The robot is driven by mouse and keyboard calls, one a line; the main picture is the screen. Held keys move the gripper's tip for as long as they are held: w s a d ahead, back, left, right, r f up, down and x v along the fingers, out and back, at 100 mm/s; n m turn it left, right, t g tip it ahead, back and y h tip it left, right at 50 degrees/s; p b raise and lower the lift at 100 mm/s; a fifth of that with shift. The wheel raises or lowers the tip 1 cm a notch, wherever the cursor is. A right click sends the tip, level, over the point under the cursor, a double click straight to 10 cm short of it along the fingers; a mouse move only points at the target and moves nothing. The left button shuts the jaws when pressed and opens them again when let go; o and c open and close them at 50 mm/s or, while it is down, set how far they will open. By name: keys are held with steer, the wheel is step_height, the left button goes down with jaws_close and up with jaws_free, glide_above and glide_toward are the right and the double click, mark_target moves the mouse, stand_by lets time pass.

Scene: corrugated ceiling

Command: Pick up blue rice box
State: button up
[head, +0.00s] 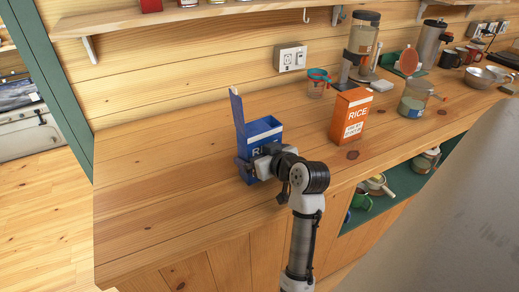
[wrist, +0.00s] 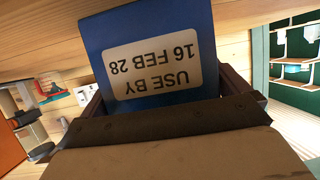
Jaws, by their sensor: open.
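The blue rice box (head: 264,134) stands upright on the wooden counter in the head view, with its top flap raised at the left. My gripper (head: 250,166) is at the box's near side, and my wrist covers the lower front of the box. In the wrist view the blue box (wrist: 205,40), with a "USE BY 16 FEB 28" label upside down, fills the space between the fingers of my gripper (wrist: 175,105). The fingers show at the box's left and right edges. The gripper is open, and I cannot tell whether either finger touches the box.
An orange rice box (head: 350,116) stands to the right on the counter (head: 150,205). A measuring cup (head: 317,84), a blender-like appliance (head: 360,48) and a glass jug (head: 413,98) stand behind and right of it. A shelf (head: 150,20) runs above. The counter's left part is clear.

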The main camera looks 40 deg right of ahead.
steer(key=c, duration=0.9)
steer(key=shift+r, duration=0.2)
steer(key=shift+r+b, duration=1.35)
steer(key=shift+r, duration=8.5)
